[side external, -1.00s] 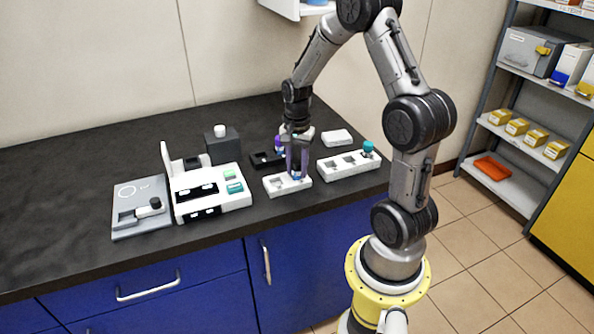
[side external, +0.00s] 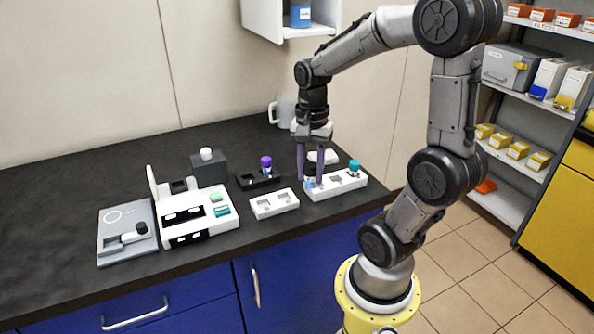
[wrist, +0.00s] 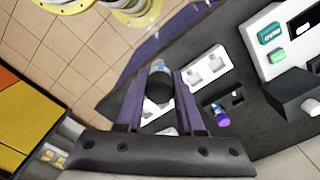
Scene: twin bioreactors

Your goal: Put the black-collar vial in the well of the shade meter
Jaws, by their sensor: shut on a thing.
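My gripper (side external: 312,183) has its purple fingers closed around the black-collar vial (wrist: 159,88), at the left end of the long white rack (side external: 340,188). The vial's black collar shows between the fingers in the wrist view, with a pale blue-clear part beyond it. In the side view the fingers mostly hide the vial, and I cannot tell whether its base is in the rack or just above it. The white instrument (side external: 207,226) with dark windows and green buttons, apparently the shade meter, stands to the left. Its well is not clear to me.
A small white two-well block (side external: 274,204) lies between the rack and instrument. A purple-capped vial (side external: 266,163) stands in a black holder (side external: 258,183). A teal-capped vial (side external: 354,167) stands in the long rack's right end. A dark block (side external: 209,168) and grey plate (side external: 112,228) flank the instrument.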

